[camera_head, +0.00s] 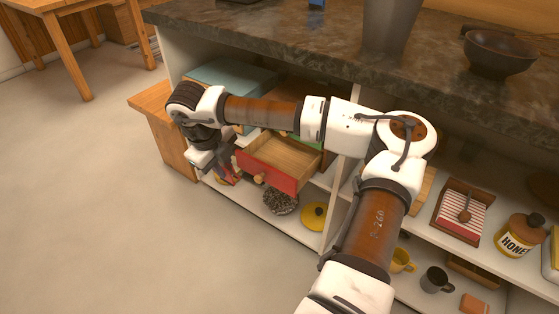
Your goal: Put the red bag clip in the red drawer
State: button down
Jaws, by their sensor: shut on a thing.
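The red drawer (285,182) is pulled open under the counter, left of centre, with its bare wooden inside showing and a round wooden knob on its red front. My gripper (226,174) points down just left of the drawer, apart from it. It is shut on a small red thing (225,180), which looks like the red bag clip. The fingers and wrist cover much of it, so its shape is unclear.
The dark stone counter (300,45) overhangs the shelves. A dark woven ball (281,201) and a yellow lid (314,216) are below the drawer. A honey jar (523,236) and mugs stand to the right. The floor at left is clear.

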jog(key=w+d, duration=1.1)
jog(key=w, duration=0.3)
jog(key=shift+a+f+b, duration=0.2)
jog(key=shift+f, duration=1.6)
jog(key=shift+a+f+b, duration=0.15)
jog(key=shift+f+b, duration=0.05)
jog(key=shift+f, duration=1.55)
jog(key=shift+f+b, duration=0.35)
jog(key=shift+f, duration=0.2)
jog(key=c, duration=1.4)
grip_release()
jog(key=shift+s+f, duration=0.1)
jog(key=shift+s, duration=0.05)
jog(key=shift+o, duration=0.2)
jog(key=shift+a, duration=0.1)
